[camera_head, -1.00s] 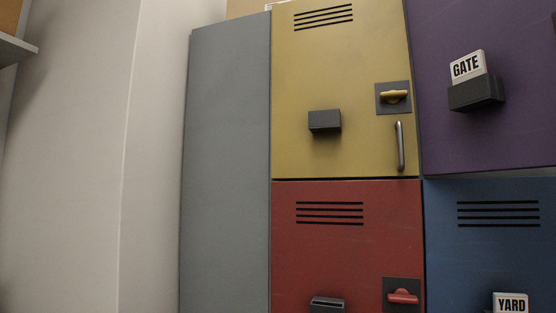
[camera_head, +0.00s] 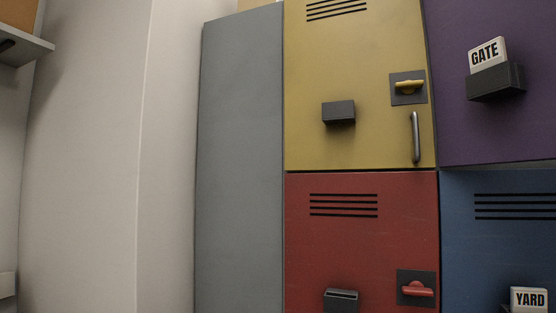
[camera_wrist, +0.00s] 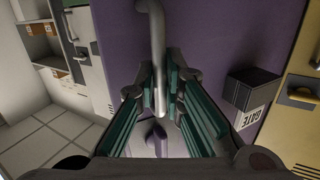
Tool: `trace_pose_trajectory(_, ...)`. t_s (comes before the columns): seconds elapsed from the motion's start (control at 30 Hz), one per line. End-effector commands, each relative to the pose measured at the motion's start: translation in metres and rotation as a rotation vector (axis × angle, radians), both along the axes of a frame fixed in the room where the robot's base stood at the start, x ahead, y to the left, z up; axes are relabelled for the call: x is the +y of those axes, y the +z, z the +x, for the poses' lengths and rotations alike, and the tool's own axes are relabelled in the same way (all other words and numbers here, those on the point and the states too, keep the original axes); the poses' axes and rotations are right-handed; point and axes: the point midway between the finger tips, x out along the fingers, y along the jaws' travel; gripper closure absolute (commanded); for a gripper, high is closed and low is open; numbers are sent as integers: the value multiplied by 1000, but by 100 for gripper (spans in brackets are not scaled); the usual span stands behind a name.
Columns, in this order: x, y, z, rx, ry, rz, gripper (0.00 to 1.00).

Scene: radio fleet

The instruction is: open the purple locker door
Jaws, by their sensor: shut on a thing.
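The purple locker door (camera_head: 490,120) is at the upper right in the head view, cut off by the frame edge. It carries a dark holder (camera_head: 496,83) with a GATE card (camera_head: 486,52). In the wrist view the purple door (camera_wrist: 225,40) fills the middle, with the GATE card upside down at right. My gripper (camera_wrist: 160,88) is closed around the grey metal bar handle (camera_wrist: 158,45) in front of this door. A small purple piece (camera_wrist: 154,138) shows between the fingers, partly hidden. I cannot tell whether the door stands ajar.
A yellow locker door (camera_head: 365,60) is left of the purple one, a red door (camera_head: 360,245) below it, and a blue door (camera_head: 500,250) below the purple one. A pale wall (camera_head: 90,150) stands at left. Tiled floor (camera_wrist: 50,140) shows in the wrist view.

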Motion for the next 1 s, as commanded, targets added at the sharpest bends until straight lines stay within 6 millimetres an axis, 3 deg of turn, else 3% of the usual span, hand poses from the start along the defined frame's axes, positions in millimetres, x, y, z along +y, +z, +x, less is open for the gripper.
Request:
trace_pose_trajectory(0.03, 44, 21, 3, -10, 28, -78, 100)
trace_pose_trajectory(0.1, 44, 21, 3, -10, 28, -78, 100)
trace_pose_trajectory(0.13, 44, 21, 3, -10, 28, -78, 86)
trace_pose_trajectory(0.2, 44, 21, 3, -10, 29, -79, 70)
trace_pose_trajectory(0.47, 44, 21, 4, -11, 30, -81, 70)
trace_pose_trajectory(0.5, 2, 11, -15, -27, -20, -16, 70)
trace_pose_trajectory(1.0, 25, 9, -26, -24, -21, -14, 70)
